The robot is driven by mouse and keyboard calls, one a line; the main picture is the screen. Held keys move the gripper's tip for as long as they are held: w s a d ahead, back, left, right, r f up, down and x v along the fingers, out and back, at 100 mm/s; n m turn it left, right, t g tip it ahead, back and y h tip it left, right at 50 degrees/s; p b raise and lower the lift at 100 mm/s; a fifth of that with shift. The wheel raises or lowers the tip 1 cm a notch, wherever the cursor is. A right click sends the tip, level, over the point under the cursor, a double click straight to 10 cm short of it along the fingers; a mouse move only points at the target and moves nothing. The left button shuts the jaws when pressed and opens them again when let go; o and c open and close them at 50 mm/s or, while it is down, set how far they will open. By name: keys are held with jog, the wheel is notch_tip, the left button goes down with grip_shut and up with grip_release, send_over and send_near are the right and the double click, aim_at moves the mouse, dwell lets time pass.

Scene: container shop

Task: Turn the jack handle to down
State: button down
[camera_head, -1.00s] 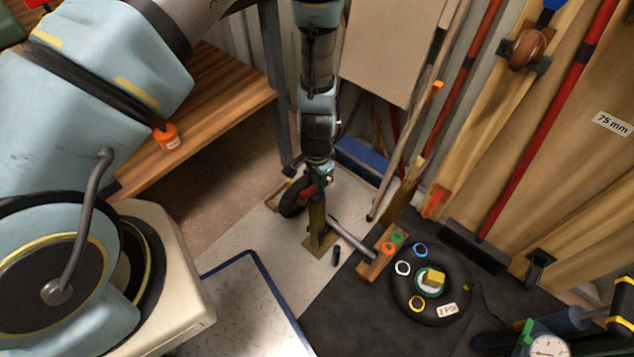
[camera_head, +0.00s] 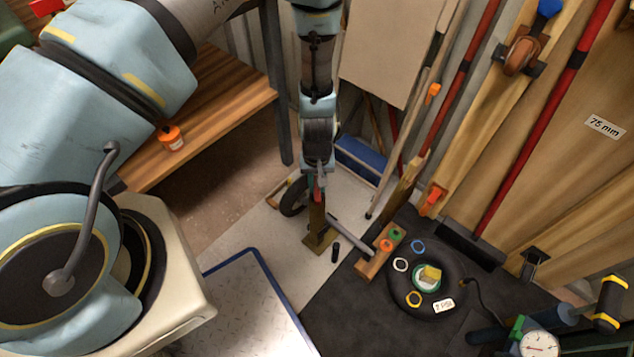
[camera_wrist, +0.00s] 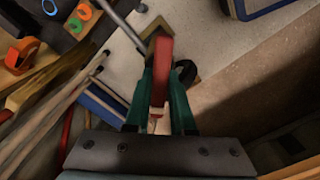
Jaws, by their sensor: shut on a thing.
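The jack is an olive post on a square foot (camera_head: 321,239), standing on the pale floor, with a grey bar (camera_head: 352,236) running out to its right. Its red handle (camera_wrist: 159,72) lies between the green fingers of my gripper (camera_wrist: 160,92) in the wrist view, and the gripper is shut on it. In the head view, my gripper (camera_head: 318,190) is just above the post, and my wrist hides most of the handle. The handle's exact angle is hard to tell there. A dark wheel (camera_head: 293,197) is close behind the post on the left.
A wooden block with coloured rings (camera_head: 375,257) and a black tyre (camera_head: 455,262) lie right of the jack. A blue-edged metal plate (camera_head: 252,297) lies in front. A wooden bench (camera_head: 215,110) is at left. Poles and a blue box (camera_head: 357,160) stand behind.

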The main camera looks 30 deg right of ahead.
jog(key=n+p, duration=0.1)
jog(key=n, duration=0.4)
jog(key=shift+n, duration=0.3)
jog(key=n+p, duration=0.1)
jog(key=n, duration=0.5)
jog(key=shift+p, duration=0.3)
jog(key=n, duration=0.5)
jog(key=shift+n+p, duration=0.3)
jog(key=shift+p, duration=0.05)
jog(key=n, duration=0.5)
jog(key=shift+n, duration=0.3)
jog(key=n+b, duration=0.1)
jog(key=n, duration=1)
jog(key=shift+n, duration=0.3)
jog(key=n+p, duration=0.1)
jog(key=n, duration=0.4)
jog(key=n+p, duration=0.2)
jog(key=n, duration=0.3)
jog(key=shift+n, duration=0.3)
